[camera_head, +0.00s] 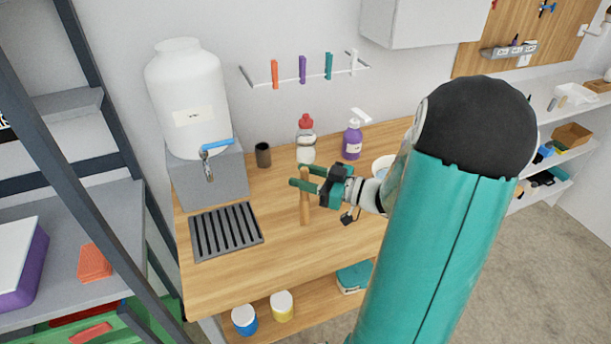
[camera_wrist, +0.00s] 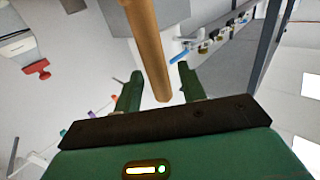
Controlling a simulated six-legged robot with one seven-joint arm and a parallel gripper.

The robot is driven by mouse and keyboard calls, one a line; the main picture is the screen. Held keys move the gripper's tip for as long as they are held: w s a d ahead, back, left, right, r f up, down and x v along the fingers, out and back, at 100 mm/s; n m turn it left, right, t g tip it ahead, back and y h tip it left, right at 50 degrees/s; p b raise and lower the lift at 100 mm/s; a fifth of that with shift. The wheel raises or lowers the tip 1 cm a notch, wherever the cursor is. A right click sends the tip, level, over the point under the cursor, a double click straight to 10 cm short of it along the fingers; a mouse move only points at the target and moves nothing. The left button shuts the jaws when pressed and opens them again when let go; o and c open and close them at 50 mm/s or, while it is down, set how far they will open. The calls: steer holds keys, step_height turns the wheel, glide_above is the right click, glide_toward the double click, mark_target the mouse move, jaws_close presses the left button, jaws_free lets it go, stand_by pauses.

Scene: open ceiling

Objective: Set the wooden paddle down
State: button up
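The wooden paddle (camera_head: 304,208) is upright over the wooden worktop (camera_head: 215,285), right of the grey slotted drain tray (camera_head: 253,240). I cannot tell whether its lower end touches the worktop. My gripper (camera_head: 302,177) is at the paddle's upper part, with a finger on either side. In the wrist view the paddle (camera_wrist: 147,40) runs down from the top edge, and its end lies between the two green fingers of my gripper (camera_wrist: 160,78). A gap shows on both sides of the paddle, so the fingers look open around it.
A dark cup (camera_head: 263,155), a red-capped bottle (camera_head: 306,148), a purple pump bottle (camera_head: 352,142) and a white bowl (camera_head: 383,165) stand behind. A white water tank (camera_head: 188,90) with a blue tap is at left. The worktop's front is clear.

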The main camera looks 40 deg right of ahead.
steer(key=shift+r, duration=0.15)
steer(key=shift+s+d, duration=0.2)
steer(key=shift+s, duration=0.1)
steer(key=v, duration=1.1)
steer(key=w+a+r+m+g+h, duration=0.1)
steer(key=w+r+h, duration=0.3)
steer(key=w+h, duration=0.25)
steer(key=w+a+r+m+h, duration=0.1)
steer(key=w+r+m+h, duration=0.1)
steer(key=w+r+h, duration=0.4)
steer(key=s+a+f+m+g+y, duration=0.1)
steer(key=s+a+g, duration=0.3)
steer(key=s+a, duration=0.4)
steer(key=s+a+f+m+g+y, duration=0.2)
steer(key=s+a+g, duration=0.3)
steer(key=a, duration=1.2)
steer(key=s, duration=0.3)
steer(key=shift+s, duration=0.4)
steer(key=shift+y, duration=0.25)
